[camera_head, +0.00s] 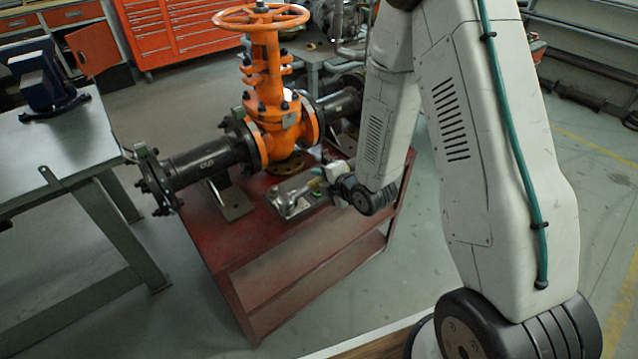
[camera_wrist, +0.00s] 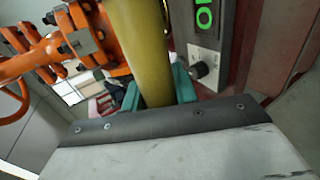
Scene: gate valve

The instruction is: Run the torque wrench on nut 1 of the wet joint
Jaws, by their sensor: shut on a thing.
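My gripper (camera_head: 325,181) is low at the right side of the orange gate valve (camera_head: 268,105), above the red cart. In the wrist view my gripper's teal jaws (camera_wrist: 158,92) are shut on a thick yellow handle (camera_wrist: 146,40), which looks like the torque wrench's grip. The handle runs up out of that view, so its far end is hidden there. The valve's flanged joints show left (camera_head: 240,142) and right (camera_head: 311,118) of its body. Which one is wet, and which nut is nut 1, I cannot tell. Orange valve parts with bolts (camera_wrist: 85,42) show left of the handle.
A dark panel with green lit characters (camera_wrist: 204,18) and a knob (camera_wrist: 201,69) stands right of the handle. The red cart (camera_head: 285,240) carries the valve and black pipe (camera_head: 203,163). A grey bench (camera_head: 60,145) stands left, an orange cabinet (camera_head: 175,30) behind. Open floor lies right.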

